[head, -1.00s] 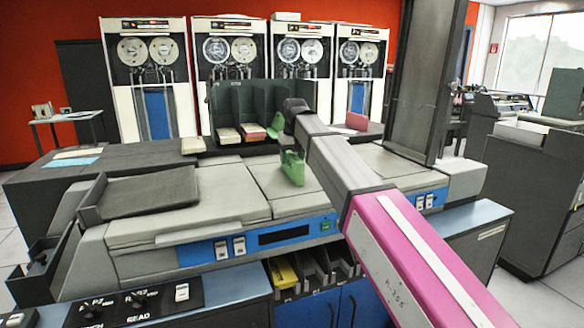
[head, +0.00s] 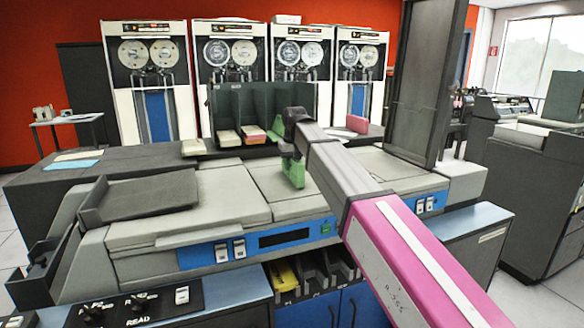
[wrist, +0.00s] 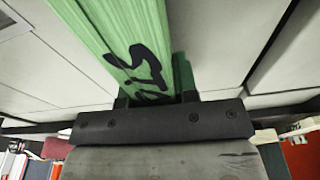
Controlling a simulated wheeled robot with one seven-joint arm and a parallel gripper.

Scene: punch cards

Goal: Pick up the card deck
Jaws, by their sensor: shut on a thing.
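A green card deck (head: 296,174) stands on edge at the light grey top of the card machine (head: 225,190), near its middle. My gripper (head: 291,153) comes down on it from above and is shut on its upper part. In the wrist view the deck (wrist: 125,40) runs up from between the jaws (wrist: 158,98), with black handwriting on its near edge. The fingertips are mostly hidden. I cannot tell whether the deck's bottom touches the machine top.
A dark green sorting rack (head: 262,100) behind holds several decks. A pink deck (head: 357,124) lies to its right and a cream deck (head: 194,147) to its left. A tall dark panel (head: 428,80) stands right of my arm.

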